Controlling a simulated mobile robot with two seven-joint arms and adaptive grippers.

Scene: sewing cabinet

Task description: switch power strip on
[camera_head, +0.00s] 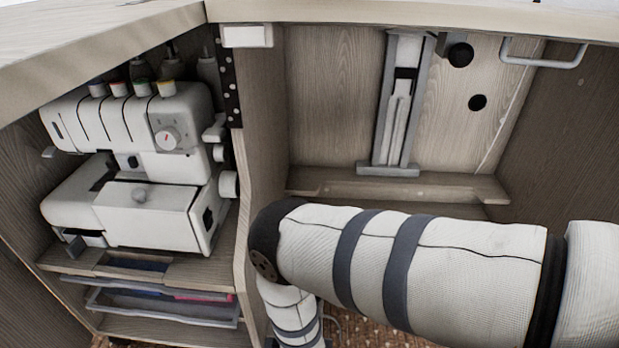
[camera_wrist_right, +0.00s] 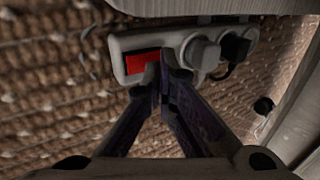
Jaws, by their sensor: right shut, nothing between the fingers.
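In the right wrist view the grey power strip (camera_wrist_right: 160,40) lies in the upper middle, over a brown woven rug. Its red rocker switch (camera_wrist_right: 138,62) is at its left end. My right gripper (camera_wrist_right: 160,74) is shut and empty. Its fingertips overlap the right end of the red switch in the picture; whether they touch it I cannot tell. The fingers hide part of the strip's lower edge. In the head view my right arm comes in from the right and bends down at the middle; the gripper and strip are hidden there. My left gripper is not in view.
A grey plug (camera_wrist_right: 202,53) and a black plug (camera_wrist_right: 236,46) sit in the strip beside the fingers. The cabinet holds a white sewing machine (camera_head: 150,160) at left, above a tray (camera_head: 170,306). A vertical rail (camera_head: 401,110) stands on the back panel.

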